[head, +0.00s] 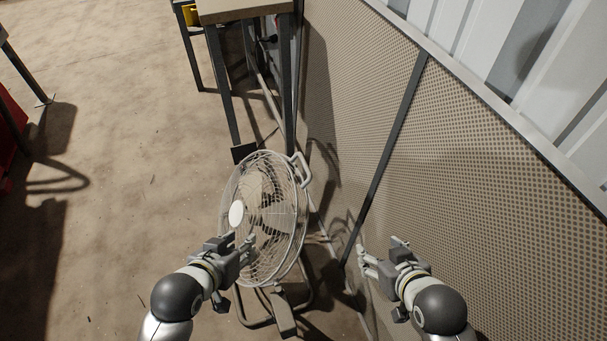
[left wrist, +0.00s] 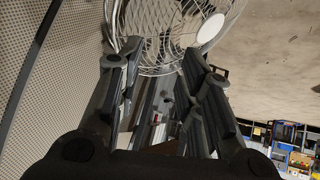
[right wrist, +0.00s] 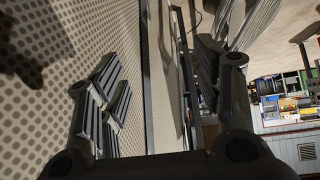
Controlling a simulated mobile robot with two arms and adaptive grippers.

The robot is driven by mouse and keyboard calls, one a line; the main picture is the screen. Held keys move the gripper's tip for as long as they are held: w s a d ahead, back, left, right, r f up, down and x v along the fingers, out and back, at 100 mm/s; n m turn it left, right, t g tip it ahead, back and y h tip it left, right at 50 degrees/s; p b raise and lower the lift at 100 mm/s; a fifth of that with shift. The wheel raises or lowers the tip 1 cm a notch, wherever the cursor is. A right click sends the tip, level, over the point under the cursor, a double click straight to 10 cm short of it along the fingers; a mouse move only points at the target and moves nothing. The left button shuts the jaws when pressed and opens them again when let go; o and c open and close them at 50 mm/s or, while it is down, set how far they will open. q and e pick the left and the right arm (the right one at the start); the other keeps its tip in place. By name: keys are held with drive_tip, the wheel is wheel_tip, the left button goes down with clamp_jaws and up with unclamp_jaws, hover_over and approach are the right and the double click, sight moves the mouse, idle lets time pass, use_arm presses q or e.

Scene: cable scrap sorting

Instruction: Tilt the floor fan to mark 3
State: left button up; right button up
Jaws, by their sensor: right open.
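The floor fan (head: 236,214) stands on the concrete with its round wire cage facing left. A pale handle (head: 301,171) shows at its upper right, and its dark tubular stand (head: 284,317) is below. My left gripper (head: 240,240) is open and overlaps the lower left of the cage; I cannot tell whether it touches. The left wrist view shows the cage (left wrist: 160,66) beyond the spread, empty fingers. My right gripper (head: 380,246) is open and empty, right of the fan near the perforated wall. The right wrist view shows part of the cage (right wrist: 258,22). No tilt marks are readable.
A perforated wall panel (head: 480,200) with a dark upright runs close along the right. A bench (head: 243,9) with metal legs stands behind the fan. A red object (head: 8,130) is at the far left. The floor left of the fan is open.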

use_arm(q)
drive_tip(key=w+d+r+g+h, duration=0.1)
drive_tip(key=w+d, duration=0.2)
drive_tip(key=d, duration=0.3)
drive_tip(key=w+d+r+n+g+h, duration=0.1)
drive_tip(key=w+d+r, duration=0.15)
drive_tip(key=d, duration=0.35)
drive_tip(key=w+d+r+g+h, duration=0.1)
drive_tip(key=w+d+h, duration=0.1)
drive_tip(key=w+d, duration=0.35)
drive_tip(key=n+y, duration=0.5)
approach(305, 166)
drive_tip(key=b+x, duration=0.4)
drive_tip(key=x, duration=0.3)
drive_tip(key=shift+w+f, duration=0.35)
drive_tip(key=shift+f, duration=0.1)
use_arm(e)
drive_tip(key=w+a+r+t+y, duration=0.1)
drive_tip(key=w+a+r+t, duration=0.1)
drive_tip(key=r+t, duration=0.3)
drive_tip(key=w+a+r+t+y, duration=0.2)
drive_tip(key=w+r+t, duration=0.2)
drive_tip(key=r, duration=1)
drive_tip(key=shift+t, duration=1.3)
use_arm(q)
drive_tip(key=shift+c, duration=0.4)
clamp_jaws()
